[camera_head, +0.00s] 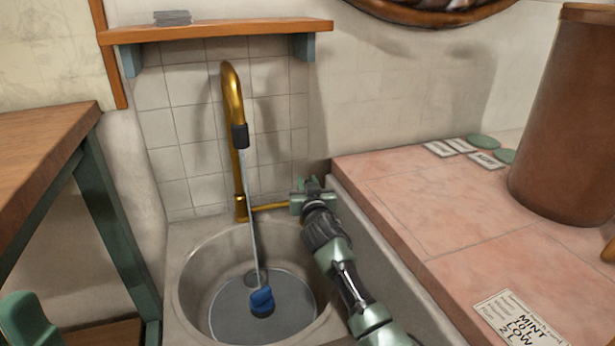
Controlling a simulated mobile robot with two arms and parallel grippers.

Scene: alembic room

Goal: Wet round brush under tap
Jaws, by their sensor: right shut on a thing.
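The brass tap (232,100) rises behind the round sink (190,285) and curves forward to a dark nozzle. A thin pale stream of water (250,200) runs from the nozzle down into the basin. A small blue object (262,301) lies in the basin at the stream's lower end; I cannot tell for sure that it is the round brush. My right gripper (312,190) is at the sink's back right, shut on the end of the brass tap lever (271,206), partly hiding it.
A pink tiled counter (410,205) on the right carries a brown cylinder (570,115), small cards, green discs and a printed label (520,318). A wooden table (40,140) stands at left. A wooden shelf (220,31) hangs above the tap.

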